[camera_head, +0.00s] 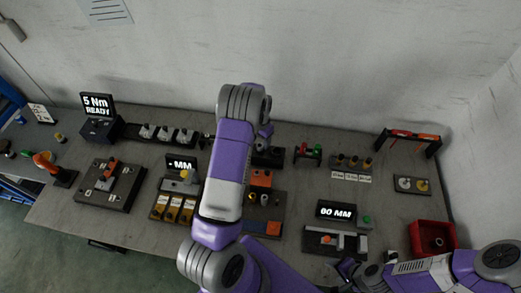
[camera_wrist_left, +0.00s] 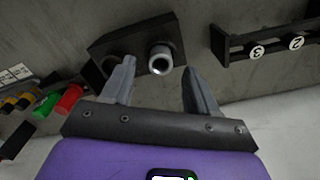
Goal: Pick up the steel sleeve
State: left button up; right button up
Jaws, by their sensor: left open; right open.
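The steel sleeve (camera_wrist_left: 160,58) is a short grey metal cylinder with an open bore. It stands on a dark block (camera_wrist_left: 128,42) in the left wrist view. My left gripper (camera_wrist_left: 157,76) is open, and the sleeve shows between its two fingers, near the tips; no contact is visible. In the head view my left arm hides the sleeve, and only part of the dark block (camera_head: 270,157) shows by the gripper (camera_head: 265,138). My right gripper (camera_head: 362,272) is low at the front edge of the table, away from the sleeve, and seems empty.
A dark rack with numbered discs (camera_wrist_left: 275,45) stands right of the block in the wrist view. Red (camera_wrist_left: 69,98) and green (camera_wrist_left: 46,105) parts lie left of it. In the head view a red bin (camera_head: 432,238) and a "60 MM" display (camera_head: 337,211) stand to the right.

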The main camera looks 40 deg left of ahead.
pick_arm(q)
notch_tip(320, 180, down, 2)
jog(key=shift+s+b, duration=0.15)
jog(key=shift+b, duration=0.15)
jog(key=shift+r, duration=0.1)
jog(key=c, duration=1)
jog(key=shift+o, duration=0.2)
